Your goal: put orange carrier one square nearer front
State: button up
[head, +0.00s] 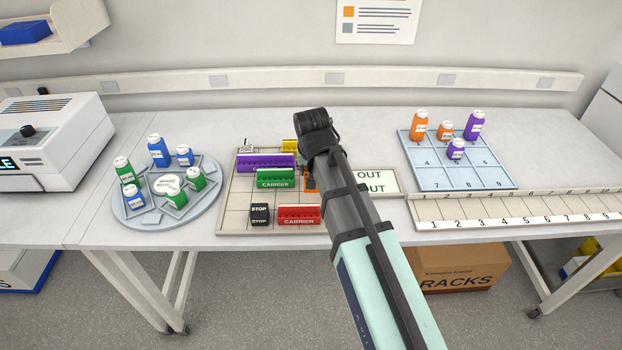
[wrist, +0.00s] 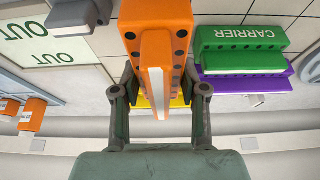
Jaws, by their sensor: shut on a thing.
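The orange carrier (wrist: 153,60) stands between the two fingers of my gripper (wrist: 158,92) in the wrist view, and the fingers are shut on it. In the head view only a small part of the orange carrier (head: 311,186) shows; my arm hides the rest. The gridded board (head: 236,205) lies under it. The green carrier (head: 275,178) is just left of the orange one in the head view, with the purple carrier (head: 265,162) behind it. I cannot tell whether the orange carrier touches the board.
A red carrier (head: 299,215) and a black STOP block (head: 260,214) stand at the board's front. A yellow piece (head: 289,146) is at the back. A grey block (wrist: 78,17) shows near the OUT panel (head: 375,182). A round bottle tray (head: 128,212) stands left.

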jog(key=shift+f+p, duration=0.35)
jog(key=shift+f, duration=2.1)
jog(key=shift+f, duration=0.2)
jog(key=o, duration=1.2)
jog(key=shift+r, duration=0.1)
jog(key=shift+r, duration=0.2)
jog(key=b+v, duration=0.2)
jog(key=v, duration=0.9)
jog(key=shift+s+r, duration=0.15)
jog(key=shift+r, duration=0.25)
